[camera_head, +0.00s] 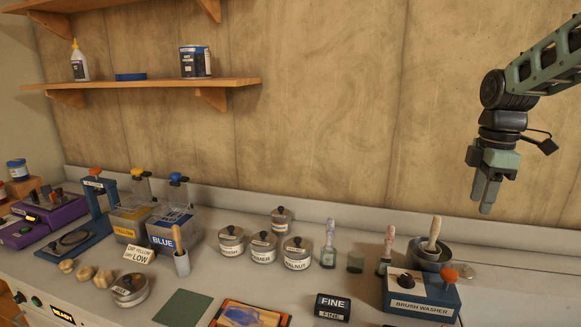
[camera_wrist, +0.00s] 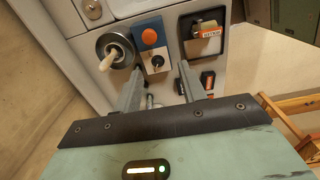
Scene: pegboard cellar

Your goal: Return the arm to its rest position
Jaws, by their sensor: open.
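My gripper (camera_head: 487,198) hangs in the upper right of the head view, fingers pointing down. It is above and apart from the counter (camera_head: 520,285), near the wall. In the wrist view my gripper (camera_wrist: 160,84) shows two grey fingers apart with nothing held between them. Below the fingers in that view are the blue brush washer (camera_wrist: 150,45) with its orange knob and the metal pot (camera_wrist: 113,64) with a wooden-handled tool.
The brush washer also shows in the head view (camera_head: 420,296), beside the pot. Lidded tins (camera_head: 297,254), a blue container (camera_head: 175,232) and a FINE block (camera_head: 333,306) stand further left. A shelf (camera_head: 150,84) is on the wall. The air around my arm looks clear.

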